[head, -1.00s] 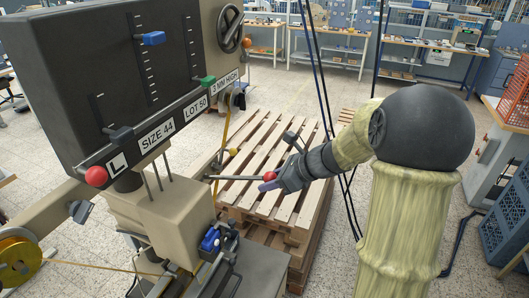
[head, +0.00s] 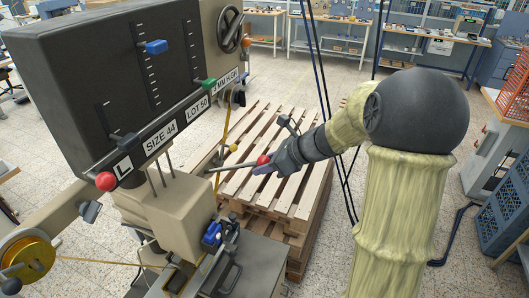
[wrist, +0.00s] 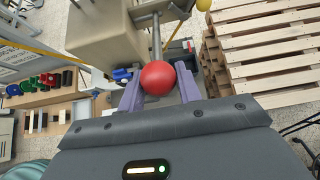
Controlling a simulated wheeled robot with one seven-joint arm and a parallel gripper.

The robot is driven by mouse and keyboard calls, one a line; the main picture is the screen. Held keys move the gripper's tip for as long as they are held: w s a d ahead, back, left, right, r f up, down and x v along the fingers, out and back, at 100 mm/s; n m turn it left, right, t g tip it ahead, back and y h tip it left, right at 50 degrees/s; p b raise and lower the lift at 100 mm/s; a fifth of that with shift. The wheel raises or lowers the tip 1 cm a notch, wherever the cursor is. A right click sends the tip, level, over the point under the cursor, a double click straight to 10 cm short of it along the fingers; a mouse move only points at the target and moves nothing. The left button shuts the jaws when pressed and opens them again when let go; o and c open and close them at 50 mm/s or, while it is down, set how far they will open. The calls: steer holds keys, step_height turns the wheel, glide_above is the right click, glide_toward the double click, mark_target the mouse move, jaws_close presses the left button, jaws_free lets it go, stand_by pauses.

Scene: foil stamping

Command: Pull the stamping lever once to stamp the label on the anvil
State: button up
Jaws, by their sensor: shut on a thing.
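The stamping lever is a thin grey rod (head: 232,167) with a red ball knob (head: 263,159), reaching right from the beige press body (head: 175,213). It tilts slightly up toward the knob. My gripper (head: 262,168) is shut on the red knob. In the wrist view the red knob (wrist: 158,77) sits between the two purple-grey fingers, and the lever rod (wrist: 156,38) runs away from it toward the press. The anvil area is low in the head view, crowded by the press body and fittings; I cannot make out the label on it.
A dark control panel (head: 110,80) with sliders stands above the press. A second red knob (head: 106,181) is at its lower left corner. A wooden pallet stack (head: 290,180) stands behind my gripper. A gold reel (head: 28,260) is at the left.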

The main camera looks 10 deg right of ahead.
steer(key=shift+d, duration=0.1)
steer(key=shift+w+a+r+p, duration=0.2)
steer(key=shift+a+r+p, duration=0.05)
steer(key=shift+r+p, duration=0.25)
steer(key=shift+w+a+r+p, duration=0.15)
steer(key=shift+a+r+p, duration=0.1)
steer(key=shift+r+p, duration=0.25)
steer(key=shift+w+a+r+p, duration=0.25)
steer(key=shift+r+p, duration=0.1)
steer(key=shift+r, duration=0.2)
steer(key=shift+r, duration=0.1)
steer(key=o, duration=1.2)
steer(key=shift+a, duration=0.1)
steer(key=shift+s, duration=0.1)
steer(key=shift+f, duration=0.2)
steer(key=shift+d, duration=0.2)
